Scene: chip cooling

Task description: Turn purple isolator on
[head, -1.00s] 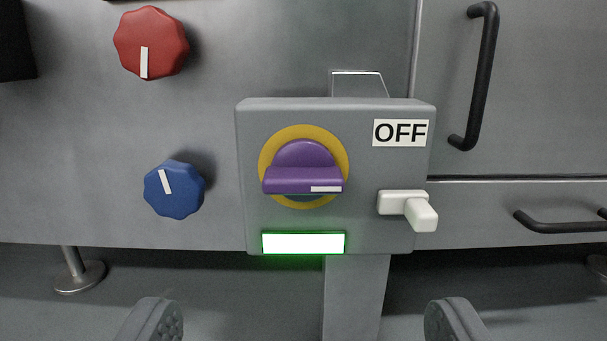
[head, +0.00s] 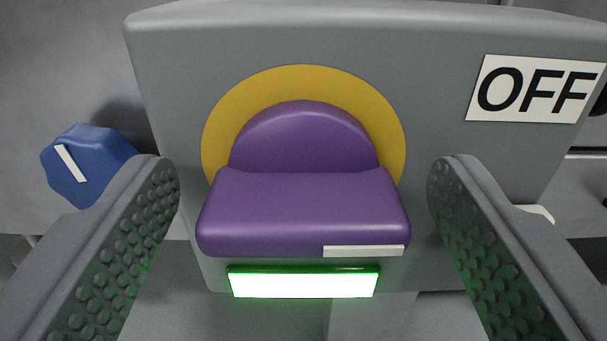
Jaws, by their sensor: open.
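The purple isolator (head: 303,200) is a rotary handle on a yellow disc (head: 225,135), fixed to the front of a grey box (head: 165,60). Its bar lies horizontal, with a white mark on the bar's right end. A white label reading OFF (head: 535,90) sits at the upper right of the box. A lit white-green indicator (head: 303,283) is just below the handle. My gripper (head: 303,190) is open, with one finger on each side of the handle. Gaps show between the fingers and the handle, and nothing is held.
A blue knob (head: 85,165) with a white mark is on the panel to the left, close to my left finger. A white switch (head: 538,213) is mostly hidden behind my right finger. The grey panel stands behind the box.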

